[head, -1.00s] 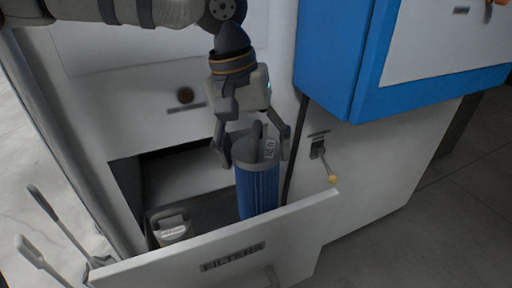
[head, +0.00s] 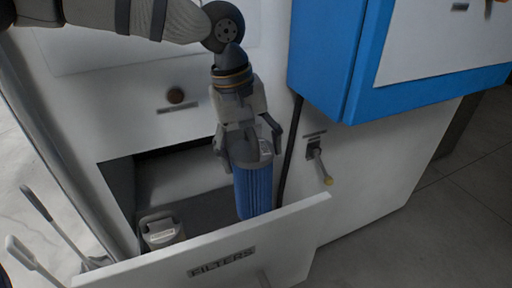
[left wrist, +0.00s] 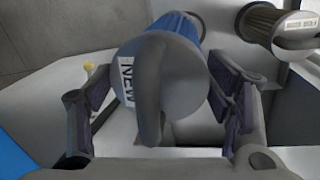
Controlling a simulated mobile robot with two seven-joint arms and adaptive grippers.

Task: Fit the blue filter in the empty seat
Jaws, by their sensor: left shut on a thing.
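The blue filter (head: 254,190) is a pleated blue cylinder with a grey cap. It stands upright in the open drawer, its lower end hidden behind the drawer front. My left gripper (head: 249,154) comes down from above with its fingers on either side of the cap and is shut on the filter. In the left wrist view the cap (left wrist: 187,82), with its curved handle and a "NEW" label, lies between the two fingers of the gripper (left wrist: 165,103). I cannot make out an empty seat. My right gripper is not in view.
The open drawer (head: 290,240) is labelled "FILTERS". A second, grey-capped filter (head: 161,232) stands in its left part, and also shows in the left wrist view (left wrist: 275,28). A lever with a yellow knob (head: 320,165) is right of the drawer; a blue cabinet (head: 325,70) overhangs above it.

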